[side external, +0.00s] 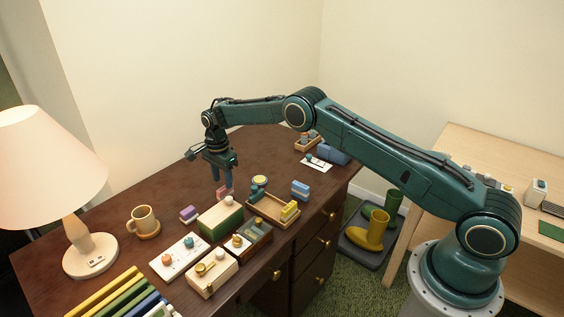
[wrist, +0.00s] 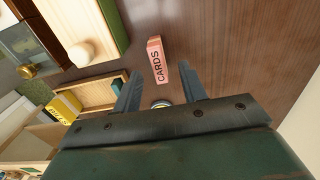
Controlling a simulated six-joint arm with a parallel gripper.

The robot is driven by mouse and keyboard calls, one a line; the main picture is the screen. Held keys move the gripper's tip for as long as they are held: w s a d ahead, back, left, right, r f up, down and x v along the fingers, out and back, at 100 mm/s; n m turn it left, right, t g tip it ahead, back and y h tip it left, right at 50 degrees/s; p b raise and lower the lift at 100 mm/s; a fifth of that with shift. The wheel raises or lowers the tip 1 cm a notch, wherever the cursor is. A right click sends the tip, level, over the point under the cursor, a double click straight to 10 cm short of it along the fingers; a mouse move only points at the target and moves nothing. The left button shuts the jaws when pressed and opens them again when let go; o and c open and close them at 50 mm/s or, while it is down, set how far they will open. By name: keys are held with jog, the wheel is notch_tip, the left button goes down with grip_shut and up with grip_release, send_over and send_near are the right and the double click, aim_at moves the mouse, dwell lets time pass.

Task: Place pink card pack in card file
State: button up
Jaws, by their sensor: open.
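The pink card pack (wrist: 157,60), printed "CARDS", stands on the dark desk in the wrist view. In the side view a little of its pink (side external: 224,193) shows just under my gripper (side external: 222,184). My gripper is open and empty; in the wrist view its two fingertips (wrist: 160,72) lie on either side of the pack's near end. I cannot tell whether they touch it. A shallow wooden tray (side external: 268,215), seemingly the card file, sits right of the gripper and holds a yellow pack (side external: 290,211). The tray's wall (wrist: 92,92) also shows in the wrist view.
A green box with a cream lid (side external: 219,220) and white knob stands close in front of the pink pack. A purple block (side external: 188,214) lies to its left, a blue block (side external: 300,190) right of the tray. A mug (side external: 144,221) and lamp (side external: 85,245) stand farther left.

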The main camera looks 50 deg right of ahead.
aim_at(224, 187)
jog(key=shift+f, duration=0.45)
jog(key=shift+s+f, duration=0.15)
jog(key=shift+f, duration=2.45)
grip_shut()
jog(key=shift+r, duration=0.15)
notch_tip(224, 187, up, 20)
